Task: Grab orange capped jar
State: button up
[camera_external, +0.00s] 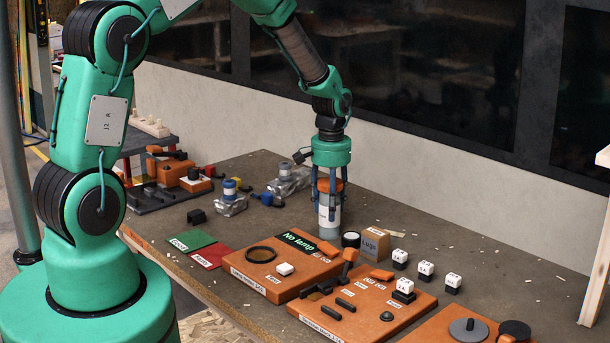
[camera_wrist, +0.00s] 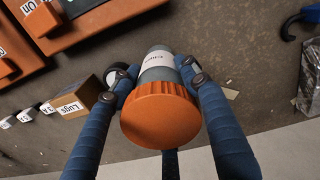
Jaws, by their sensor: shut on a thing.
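The orange capped jar (camera_external: 330,212) is upright on the workbench at the back centre in the external view, with a pale label on its body. My gripper (camera_external: 329,198) points straight down over it, its blue fingers on either side of the jar. In the wrist view the ribbed orange cap (camera_wrist: 160,114) faces the camera, and my gripper (camera_wrist: 160,80) is shut on the jar, a finger pressed to each side. The grey body with its white label shows beyond the cap. The jar's base appears to be at the bench surface; I cannot tell whether it touches.
A cardboard box marked Lugs (camera_external: 375,243) and a small black-and-white round thing (camera_external: 351,240) stand close right of the jar. An orange board (camera_external: 262,283) lies in front. Clear bags (camera_external: 289,181) lie to the left. The wall is close behind.

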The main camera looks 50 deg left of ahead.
jog(key=shift+r, duration=0.15)
notch_tip(320, 180, up, 10)
jog(key=shift+f+p, duration=0.1)
jog(key=shift+p, duration=0.55)
